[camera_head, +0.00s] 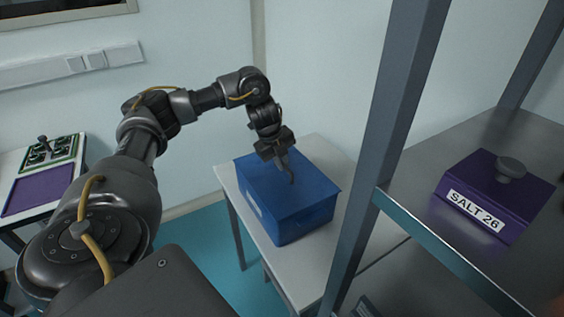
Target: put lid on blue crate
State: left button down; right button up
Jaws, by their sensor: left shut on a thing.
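The blue crate (306,226) stands on a small white table in the middle of the view, with a pale label on its left side. A flat blue lid (312,185) covers its top, level with or very close to the rim. I cannot tell whether the lid is fully seated. My left gripper (288,174) reaches down from above and is shut on the lid, at about the middle of its top. The gripper hides the part it holds. My right gripper is not in view.
A grey metal shelf with upright posts (385,130) stands just right of the table. A purple box labelled SALT 26 (490,195) with a grey knob sits on it. At the left, another table holds a purple panel (38,191). A wall is behind.

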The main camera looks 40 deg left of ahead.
pick_arm(q)
jog(key=shift+f, duration=0.2)
dwell(0.3)
jog(key=c, duration=1.4)
grip_release()
jog(key=shift+c, duration=0.2)
jog(key=p+v, duration=0.3)
jog(key=v, duration=0.7)
jog(key=shift+s+r+p, duration=0.15)
jog(key=shift+r+p, duration=0.2)
jog(key=shift+p, duration=0.05)
